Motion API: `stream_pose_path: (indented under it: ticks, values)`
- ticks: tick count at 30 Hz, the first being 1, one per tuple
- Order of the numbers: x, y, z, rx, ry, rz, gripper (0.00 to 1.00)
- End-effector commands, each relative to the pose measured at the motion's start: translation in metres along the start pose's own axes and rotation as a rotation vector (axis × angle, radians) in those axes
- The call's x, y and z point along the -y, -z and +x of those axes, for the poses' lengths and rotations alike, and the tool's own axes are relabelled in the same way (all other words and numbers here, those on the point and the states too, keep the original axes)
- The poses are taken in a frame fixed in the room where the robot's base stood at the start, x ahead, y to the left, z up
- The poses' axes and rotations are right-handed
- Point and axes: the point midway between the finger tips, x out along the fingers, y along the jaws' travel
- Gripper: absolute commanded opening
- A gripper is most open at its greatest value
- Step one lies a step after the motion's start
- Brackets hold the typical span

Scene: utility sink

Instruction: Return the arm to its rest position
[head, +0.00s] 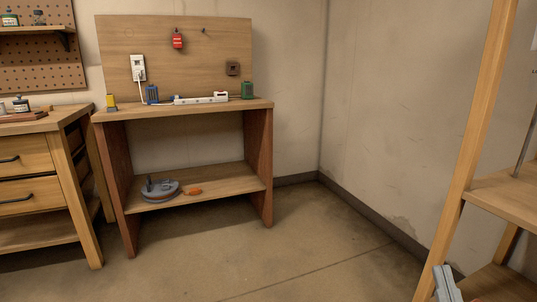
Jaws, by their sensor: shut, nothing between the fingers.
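My gripper (442,270) shows at the bottom edge, right of centre, as a pair of grey fingers close together. It is shut, with nothing seen between the fingers. It is in front of the foot of the wooden shelf unit (471,140) on the right; whether it touches the unit I cannot tell. The rest of my arm is out of the picture.
A wooden bench (180,108) with a back panel stands against the far wall, bearing a power strip (200,100) and small items. A grey round object (160,190) lies on its lower shelf. A drawer cabinet (25,160) stands left. The middle floor is clear.

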Motion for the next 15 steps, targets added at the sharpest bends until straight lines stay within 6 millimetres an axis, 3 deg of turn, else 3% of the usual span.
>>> stream_pose_path:
  ticks: [1, 6, 15]
  values:
    - [0.007, -0.007, -0.022, 0.035, 0.021, 0.027, 0.00]
    - [0.024, -0.020, -0.087, 0.132, 0.075, 0.116, 0.00]
    - [0.036, -0.028, -0.199, 0.339, 0.147, 0.254, 0.00]
